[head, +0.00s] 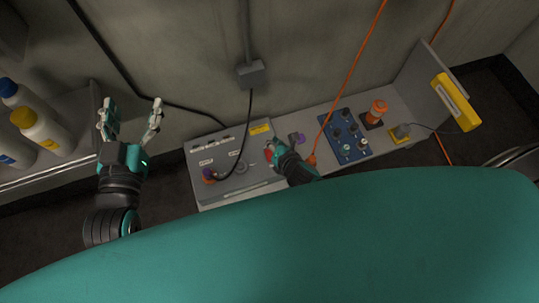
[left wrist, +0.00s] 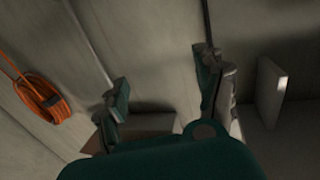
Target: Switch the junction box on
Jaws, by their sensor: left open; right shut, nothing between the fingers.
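The grey junction box (head: 255,187) lies low against the wall in the middle of the head view, with printed labels, a round dial and a yellow label on its top face.
A blue panel with knobs (head: 345,137), an orange beacon (head: 376,112) and a yellow socket (head: 400,135) stand right of the box. An orange cable (head: 350,75) hangs down beside my right gripper. Bottles (head: 42,128) stand on a left shelf. An orange cable coil (left wrist: 42,98) hangs on the wall.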

